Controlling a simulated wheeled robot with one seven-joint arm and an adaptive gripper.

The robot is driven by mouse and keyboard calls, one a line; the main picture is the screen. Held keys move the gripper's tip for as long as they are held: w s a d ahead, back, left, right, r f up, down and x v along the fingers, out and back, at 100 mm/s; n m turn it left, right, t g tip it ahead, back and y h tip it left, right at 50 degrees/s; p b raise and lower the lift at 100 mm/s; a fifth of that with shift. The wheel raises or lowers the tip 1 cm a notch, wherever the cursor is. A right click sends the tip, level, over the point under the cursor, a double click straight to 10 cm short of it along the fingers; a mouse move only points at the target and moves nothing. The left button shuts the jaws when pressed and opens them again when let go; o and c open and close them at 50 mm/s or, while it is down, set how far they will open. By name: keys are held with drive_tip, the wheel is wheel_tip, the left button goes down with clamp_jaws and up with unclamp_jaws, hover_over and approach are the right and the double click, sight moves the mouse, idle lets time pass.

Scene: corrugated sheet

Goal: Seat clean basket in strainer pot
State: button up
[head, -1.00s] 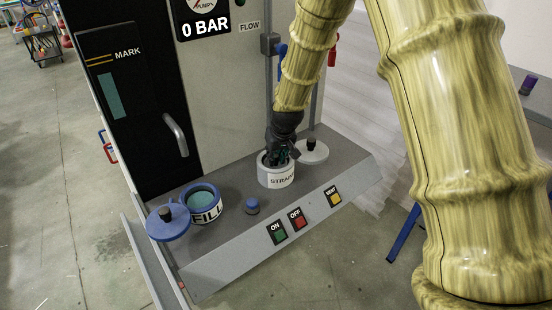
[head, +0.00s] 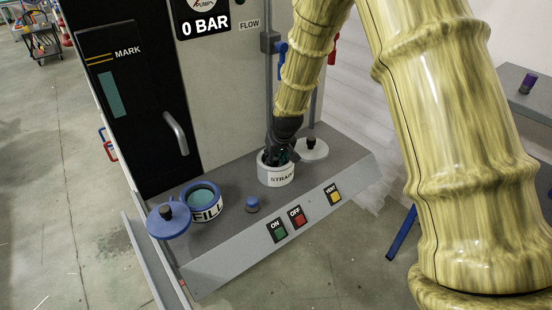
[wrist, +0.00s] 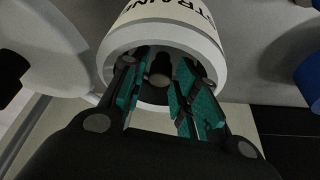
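The strainer pot (head: 276,177) is a white cylinder with dark lettering, standing on the grey bench top. My gripper (head: 280,155) points down into its mouth. In the wrist view, the pot (wrist: 190,22) surrounds the fingertips, and my gripper (wrist: 162,88) has its teal-padded fingers spread apart. A dark rounded knob (wrist: 160,66) shows inside the pot between the fingers, with gaps visible beside it. It may belong to the basket, but the basket's body is hidden, so I cannot tell how it sits.
A grey lid with a black knob (head: 311,149) lies just right of the pot. The fill pot (head: 204,203), its blue lid (head: 168,219) and a small blue knob (head: 252,204) are to the left. ON, OFF and VENT buttons (head: 298,216) line the front. A dark cabinet (head: 130,100) stands behind.

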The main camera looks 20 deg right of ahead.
drive_tip(key=shift+r, duration=0.2)
drive_tip(key=b+v, duration=0.2)
drive_tip(key=v, duration=0.9)
drive_tip(key=shift+s+r, duration=0.25)
drive_tip(key=shift+r, duration=0.1)
